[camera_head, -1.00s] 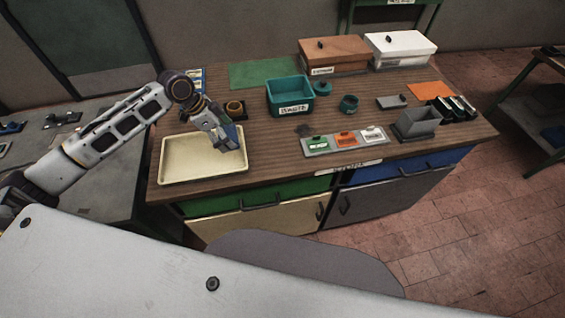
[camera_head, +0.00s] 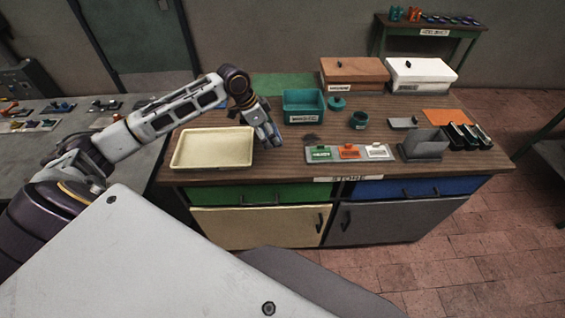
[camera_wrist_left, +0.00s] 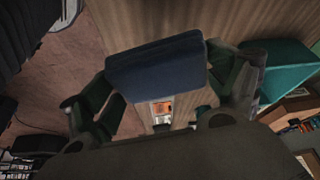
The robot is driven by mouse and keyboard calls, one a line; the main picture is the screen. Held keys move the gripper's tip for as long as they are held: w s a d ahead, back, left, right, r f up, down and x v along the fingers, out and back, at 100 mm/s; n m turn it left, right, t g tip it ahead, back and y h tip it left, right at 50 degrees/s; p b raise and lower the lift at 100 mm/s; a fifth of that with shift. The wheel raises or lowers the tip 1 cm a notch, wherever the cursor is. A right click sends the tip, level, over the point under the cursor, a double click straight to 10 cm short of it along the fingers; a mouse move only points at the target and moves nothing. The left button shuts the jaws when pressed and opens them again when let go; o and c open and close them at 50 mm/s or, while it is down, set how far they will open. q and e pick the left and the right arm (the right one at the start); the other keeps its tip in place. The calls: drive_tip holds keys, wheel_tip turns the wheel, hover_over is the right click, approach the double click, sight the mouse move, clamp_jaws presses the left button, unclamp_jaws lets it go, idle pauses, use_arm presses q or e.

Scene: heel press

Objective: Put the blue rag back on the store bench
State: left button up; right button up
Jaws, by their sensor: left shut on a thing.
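The blue rag (camera_wrist_left: 157,68) is a folded dark blue block between the two fingers of my left gripper (camera_wrist_left: 165,90) in the left wrist view. In the head view my left gripper (camera_head: 270,140) points down over the wooden-topped store bench (camera_head: 290,168), right of the cream tray and left of the labelled card strip. It is shut on the rag, which is mostly hidden by the gripper there. I cannot tell whether the rag touches the bench top. My right gripper is not in view.
The cream tray (camera_head: 212,150) is empty. A teal bin (camera_head: 303,105), the strip with green, orange and white tags (camera_head: 349,153), and a grey holder (camera_head: 424,145) stand on the bench. Brown (camera_head: 354,73) and white (camera_head: 421,74) boxes stand at the back.

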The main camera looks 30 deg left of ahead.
use_arm(q)
drive_tip(key=shift+w+d+f+n, duration=0.1)
drive_tip(key=shift+d+n, duration=0.3)
drive_tip(key=shift+d, duration=0.2)
drive_tip(key=shift+t, duration=0.3)
drive_tip(key=shift+n, duration=0.6)
drive_tip(key=shift+y, duration=0.3)
hover_over(276, 158)
drive_tip(key=s, duration=0.1)
drive_tip(key=shift+a+f, duration=0.2)
drive_tip(key=shift+f, duration=1.05)
drive_tip(key=shift+a+f, duration=0.15)
drive_tip(key=shift+f, duration=1.1)
drive_tip(key=shift+f, duration=0.1)
drive_tip(key=shift+f+p, duration=0.5)
drive_tip(key=shift+f, duration=1.9)
drive_tip(key=shift+f, duration=0.1)
